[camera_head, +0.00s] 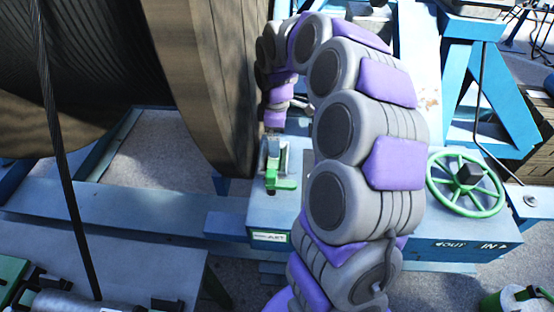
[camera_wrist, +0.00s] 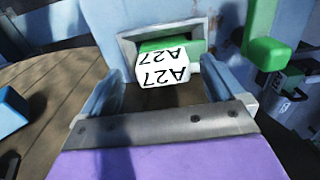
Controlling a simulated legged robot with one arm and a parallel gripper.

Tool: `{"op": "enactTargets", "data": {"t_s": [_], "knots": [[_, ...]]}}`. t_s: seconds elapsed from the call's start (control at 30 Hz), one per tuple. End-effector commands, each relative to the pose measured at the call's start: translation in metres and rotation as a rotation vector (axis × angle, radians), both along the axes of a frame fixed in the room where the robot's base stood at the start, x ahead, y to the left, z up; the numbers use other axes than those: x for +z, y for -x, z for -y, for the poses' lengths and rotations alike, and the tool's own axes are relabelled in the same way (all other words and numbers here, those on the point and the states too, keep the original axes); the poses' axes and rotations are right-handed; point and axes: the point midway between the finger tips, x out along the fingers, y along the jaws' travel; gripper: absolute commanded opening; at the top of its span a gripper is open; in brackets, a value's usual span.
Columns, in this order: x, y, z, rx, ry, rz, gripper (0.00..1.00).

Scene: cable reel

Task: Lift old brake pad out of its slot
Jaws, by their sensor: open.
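The old brake pad (camera_wrist: 162,66) is a block with a white face marked A27 and green on its upper side. In the wrist view it sits in a rectangular slot (camera_wrist: 126,46) in a blue-grey housing, its marked end sticking out towards me. My gripper (camera_wrist: 160,72) is open, with one finger on each side of the pad's end and visible gaps between. In the head view my gripper (camera_head: 275,118) is small, beside the large reel, above the bracket with a green handle (camera_head: 281,182). I cannot make out the pad there.
A green lever (camera_wrist: 268,52) stands close to the right of the slot. The big wooden reel (camera_head: 205,70) is left of my arm. A green handwheel (camera_head: 467,183) is on the blue frame (camera_head: 430,240) at right. A dark cable (camera_head: 62,150) hangs at left.

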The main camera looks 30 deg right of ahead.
Motion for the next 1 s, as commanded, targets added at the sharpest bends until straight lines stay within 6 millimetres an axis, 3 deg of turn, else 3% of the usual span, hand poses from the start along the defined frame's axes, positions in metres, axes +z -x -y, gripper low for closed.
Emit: {"op": "enactTargets", "data": {"t_s": [0.2,0.43,1.0], "knots": [[-0.031,0.000,0.003,-0.001,-0.001,0.000,0.96],[-0.031,0.000,0.006,-0.001,-0.004,0.001,0.96],[-0.031,0.000,0.003,-0.001,-0.002,0.001,0.41]]}}
